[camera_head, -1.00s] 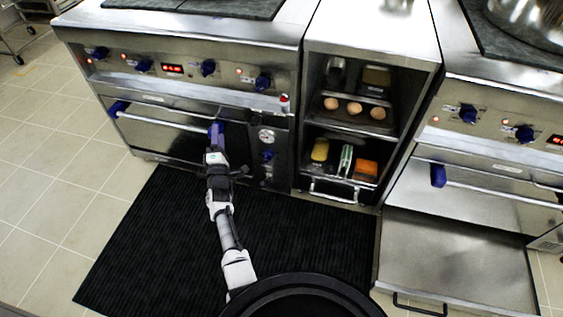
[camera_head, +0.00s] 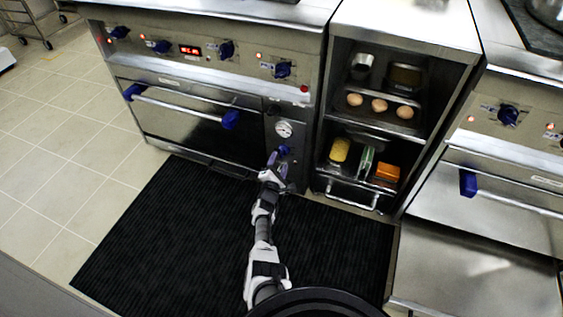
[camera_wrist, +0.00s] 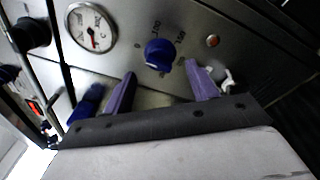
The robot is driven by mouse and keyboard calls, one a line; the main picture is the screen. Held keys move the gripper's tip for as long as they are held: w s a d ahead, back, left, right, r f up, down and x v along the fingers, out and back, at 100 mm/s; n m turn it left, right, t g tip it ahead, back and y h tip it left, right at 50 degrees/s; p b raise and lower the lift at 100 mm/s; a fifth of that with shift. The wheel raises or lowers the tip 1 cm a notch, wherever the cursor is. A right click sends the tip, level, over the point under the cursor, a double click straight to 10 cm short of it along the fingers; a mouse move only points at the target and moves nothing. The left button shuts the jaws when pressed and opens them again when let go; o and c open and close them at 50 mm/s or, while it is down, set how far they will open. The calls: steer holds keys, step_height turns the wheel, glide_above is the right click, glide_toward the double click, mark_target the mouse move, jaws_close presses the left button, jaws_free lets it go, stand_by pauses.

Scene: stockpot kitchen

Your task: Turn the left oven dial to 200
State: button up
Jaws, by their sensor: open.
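The left oven dial (camera_head: 284,150) is a blue knob on the dark panel right of the left oven's door, below a round gauge (camera_head: 284,129). In the wrist view the blue dial (camera_wrist: 159,54) has printed marks around it, too blurred to read fully. My gripper (camera_head: 275,163) is close in front of the panel, at the dial. In the wrist view its purple fingers (camera_wrist: 160,69) are spread, one on each side of the dial, and hold nothing. I cannot tell whether a finger touches it.
The oven door's bar handle (camera_head: 180,107) with blue ends runs left of the panel. Several stovetop knobs sit above. An open shelf (camera_head: 338,182) with eggs and food stands right of the panel. A second oven (camera_head: 510,186) is farther right. A black mat (camera_head: 150,225) covers the floor.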

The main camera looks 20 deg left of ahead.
mark_target(281, 155)
steer(key=w+b, duration=0.1)
steer(key=w, duration=0.2)
steer(key=shift+w+a+f+b, duration=0.1)
steer(key=shift+w+f+b, duration=0.1)
steer(key=shift+b, duration=0.15)
steer(key=shift+w+a+r, duration=0.1)
steer(key=shift+w+r, duration=0.1)
steer(key=shift+w, duration=0.15)
steer(key=c, duration=1)
